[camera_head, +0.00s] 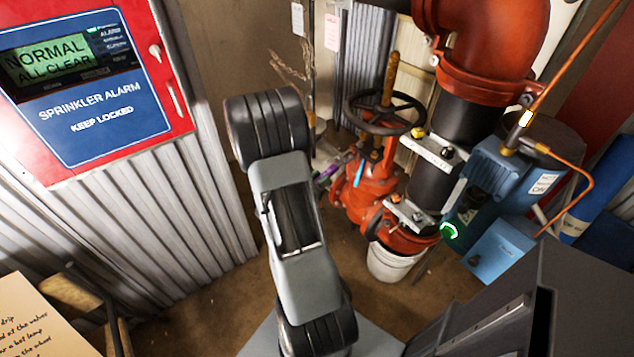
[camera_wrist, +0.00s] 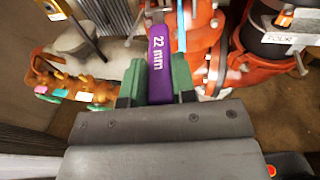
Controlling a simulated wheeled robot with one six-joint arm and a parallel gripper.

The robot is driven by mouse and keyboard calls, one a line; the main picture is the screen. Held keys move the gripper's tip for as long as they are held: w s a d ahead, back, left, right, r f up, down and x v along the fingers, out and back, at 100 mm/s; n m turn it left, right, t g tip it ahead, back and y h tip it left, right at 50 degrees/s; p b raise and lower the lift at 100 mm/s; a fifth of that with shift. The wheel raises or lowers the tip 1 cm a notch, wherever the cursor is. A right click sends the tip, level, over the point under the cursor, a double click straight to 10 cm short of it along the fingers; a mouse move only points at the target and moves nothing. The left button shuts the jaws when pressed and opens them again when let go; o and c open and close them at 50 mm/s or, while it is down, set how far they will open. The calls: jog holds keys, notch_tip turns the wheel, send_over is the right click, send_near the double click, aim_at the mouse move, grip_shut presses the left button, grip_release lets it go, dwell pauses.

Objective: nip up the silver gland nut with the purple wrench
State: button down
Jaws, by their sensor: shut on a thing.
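My gripper (camera_wrist: 158,84) has green fingers shut on the purple wrench (camera_wrist: 159,58), which is marked 22 mm. The wrench points away from me, with its silver end at the top of the wrist view beside the red valve (camera_wrist: 205,40). In the head view the purple wrench (camera_head: 327,172) shows just right of my arm, close to the red valve (camera_head: 370,185) under its dark handwheel (camera_head: 385,110). My arm mostly hides the gripper there. I cannot make out the silver gland nut clearly, nor whether the wrench touches it.
A white bucket (camera_head: 390,262) stands under the red and black riser pipe (camera_head: 433,182). A blue pump unit (camera_head: 505,175) with copper pipe is at right. A red sprinkler alarm panel (camera_head: 95,75) is at left. An orange rack (camera_wrist: 75,82) lies left in the wrist view.

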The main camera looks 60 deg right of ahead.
aim_at(333, 166)
jog(key=shift+s+d+b, duration=0.15)
jog(key=shift+d+b, duration=0.15)
jog(key=shift+d, duration=1.55)
jog(key=shift+s+d+b, duration=0.1)
jog(key=shift+d+b, duration=0.2)
jog(key=shift+d, duration=1.65)
